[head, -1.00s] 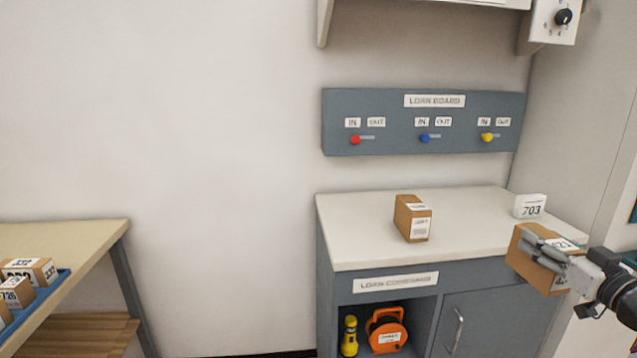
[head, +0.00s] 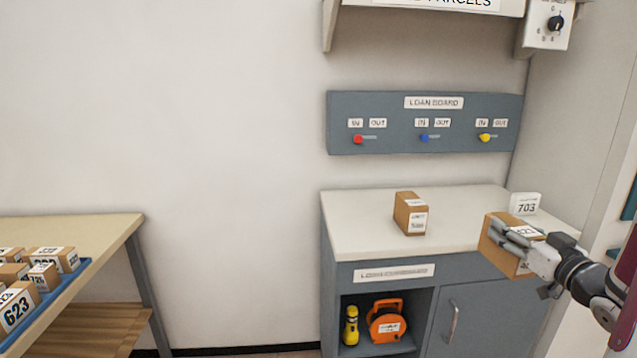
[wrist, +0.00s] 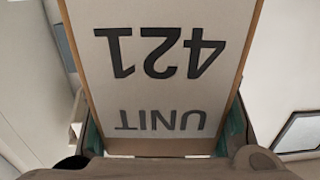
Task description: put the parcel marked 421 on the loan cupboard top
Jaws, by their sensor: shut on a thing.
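My gripper (head: 514,239) is shut on a brown cardboard parcel (head: 494,254) with a white label on top. In the wrist view the parcel's label (wrist: 160,60) reads 421 and UNIT, upside down, and the parcel sits between the fingers. In the head view the held parcel is at the front right of the loan cupboard top (head: 365,225), overlapping its front edge. I cannot tell whether it touches the top. The cupboard top is pale and flat, over a grey body labelled as the loan cupboard.
Another brown parcel (head: 410,214) stands mid-top. A white 703 card (head: 525,204) stands at the back right. The top's left part is clear. The grey loan board (head: 425,122) hangs above. A bench (head: 105,228) at left holds a blue tray (head: 52,304) of several parcels.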

